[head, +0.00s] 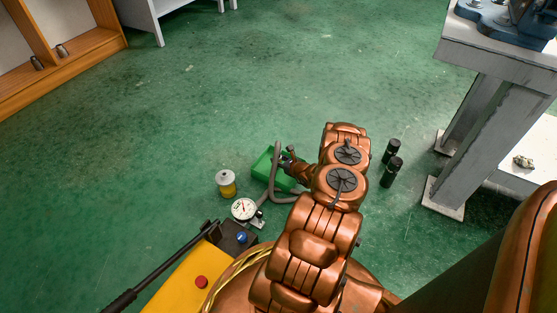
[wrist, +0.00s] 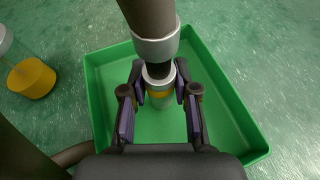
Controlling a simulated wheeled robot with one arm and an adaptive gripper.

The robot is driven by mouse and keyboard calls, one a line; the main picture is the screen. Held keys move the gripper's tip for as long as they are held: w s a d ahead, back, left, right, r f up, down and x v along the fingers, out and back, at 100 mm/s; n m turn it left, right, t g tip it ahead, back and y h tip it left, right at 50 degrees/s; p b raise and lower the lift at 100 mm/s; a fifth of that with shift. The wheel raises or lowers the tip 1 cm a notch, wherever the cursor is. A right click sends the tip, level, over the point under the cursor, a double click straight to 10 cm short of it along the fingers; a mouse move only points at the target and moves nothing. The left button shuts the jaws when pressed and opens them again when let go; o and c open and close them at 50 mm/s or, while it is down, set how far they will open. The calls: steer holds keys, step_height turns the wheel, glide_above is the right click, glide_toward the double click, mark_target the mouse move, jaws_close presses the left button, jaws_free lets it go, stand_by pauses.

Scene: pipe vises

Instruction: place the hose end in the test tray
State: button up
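The green test tray (head: 261,163) lies on the floor left of my arm; in the wrist view its rim and floor (wrist: 103,100) spread beneath my gripper. My gripper (wrist: 160,88) points down over the tray, with its two fingers close on either side of the hose end (wrist: 158,73), a grey fitting with a yellow band. The fingers appear to be shut on it. The hose (head: 273,172) loops up beside my gripper (head: 288,156) in the head view. I cannot tell whether the hose end touches the tray floor.
A pressure gauge (head: 244,209) and a yellow-and-clear jar (head: 227,184) stand left of the tray. A yellow unit (head: 187,282) is at lower left. Open green floor lies beyond the tray.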

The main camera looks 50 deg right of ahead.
steer(key=o, duration=0.3)
steer(key=shift+o, duration=0.2)
